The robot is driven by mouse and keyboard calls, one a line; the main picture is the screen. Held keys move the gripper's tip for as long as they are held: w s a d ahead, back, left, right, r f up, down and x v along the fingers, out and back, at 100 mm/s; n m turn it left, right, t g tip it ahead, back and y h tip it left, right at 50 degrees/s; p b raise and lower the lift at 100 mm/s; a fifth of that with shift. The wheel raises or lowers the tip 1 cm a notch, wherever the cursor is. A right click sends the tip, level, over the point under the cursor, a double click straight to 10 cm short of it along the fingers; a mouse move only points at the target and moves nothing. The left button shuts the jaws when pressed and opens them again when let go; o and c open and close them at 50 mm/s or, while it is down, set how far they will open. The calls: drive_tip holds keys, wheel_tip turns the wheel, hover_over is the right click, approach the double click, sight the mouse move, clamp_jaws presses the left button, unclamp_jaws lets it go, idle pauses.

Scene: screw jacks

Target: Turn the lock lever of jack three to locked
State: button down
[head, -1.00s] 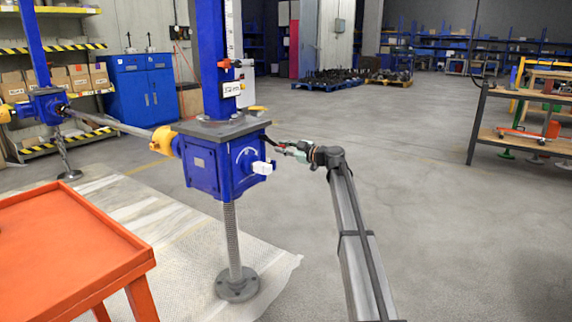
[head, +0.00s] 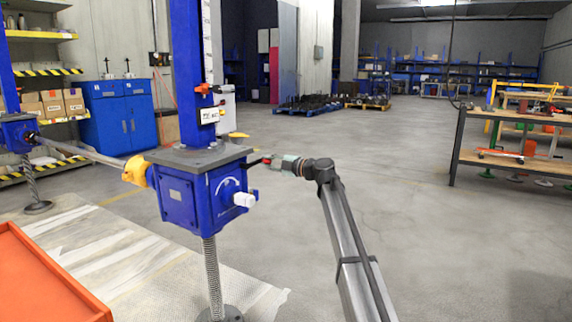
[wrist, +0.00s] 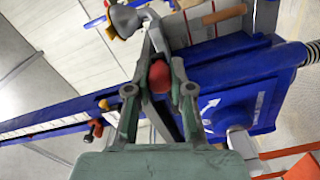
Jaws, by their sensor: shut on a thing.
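The near jack has a blue gearbox (head: 205,192) with a white block (head: 245,199) on its front face. A dark lever (head: 254,162) sticks out to the right from the gearbox's upper right and ends in a red knob (head: 267,160). My gripper (head: 272,161) is shut on this knob. In the wrist view, the red knob (wrist: 159,76) sits between the fingers of my gripper (wrist: 158,68). A white curved arrow (wrist: 208,107) shows on the blue housing beside it. The jack's label is too small to read.
A second blue jack (head: 18,133) stands at the far left, joined by a shaft (head: 90,153) with a yellow coupling (head: 134,171). An orange table (head: 40,285) is at front left. A workbench (head: 500,160) stands at right. The floor between is clear.

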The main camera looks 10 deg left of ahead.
drive_tip(key=shift+r, duration=0.1)
idle(0.3)
drive_tip(key=c, duration=1)
unclamp_jaws()
drive_tip(key=v, duration=1.2)
